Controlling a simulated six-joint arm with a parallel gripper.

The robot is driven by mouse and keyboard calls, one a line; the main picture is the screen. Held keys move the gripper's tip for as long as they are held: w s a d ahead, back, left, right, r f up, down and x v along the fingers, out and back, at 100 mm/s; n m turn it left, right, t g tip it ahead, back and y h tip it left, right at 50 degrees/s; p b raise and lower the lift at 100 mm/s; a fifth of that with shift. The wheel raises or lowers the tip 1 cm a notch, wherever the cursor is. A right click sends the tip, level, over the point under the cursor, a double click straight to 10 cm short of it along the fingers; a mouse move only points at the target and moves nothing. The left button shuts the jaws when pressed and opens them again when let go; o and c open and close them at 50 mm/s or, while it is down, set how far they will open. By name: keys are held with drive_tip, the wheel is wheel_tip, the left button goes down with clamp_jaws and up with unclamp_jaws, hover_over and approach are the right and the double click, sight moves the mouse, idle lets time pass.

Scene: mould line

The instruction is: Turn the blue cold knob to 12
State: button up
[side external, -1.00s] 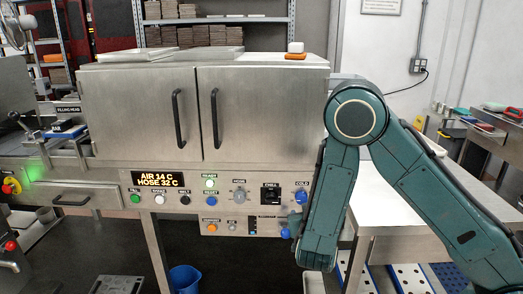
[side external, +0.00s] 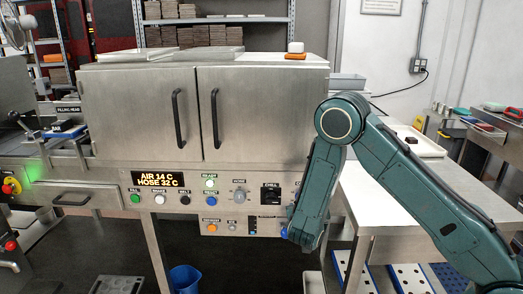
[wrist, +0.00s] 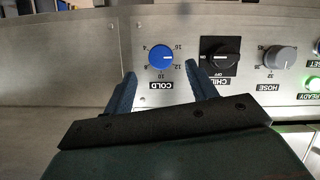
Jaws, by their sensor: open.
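The blue cold knob (wrist: 161,57) is on the steel panel in the wrist view, which shows the panel upside down.
The black chill switch (wrist: 220,57) is close beside one finger, with the grey hose knob (wrist: 280,58) beyond it. A lit green ready button (wrist: 313,83) is at the edge. In the side external view, the display (side external: 158,180) reads AIR 14 C, HOSE 32 C.

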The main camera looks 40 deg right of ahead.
drive_tip(key=shift+x, duration=2.75)
drive_tip(key=shift+a, duration=0.1)
drive_tip(key=shift+c, duration=0.3)
drive_tip(key=c, duration=0.9)
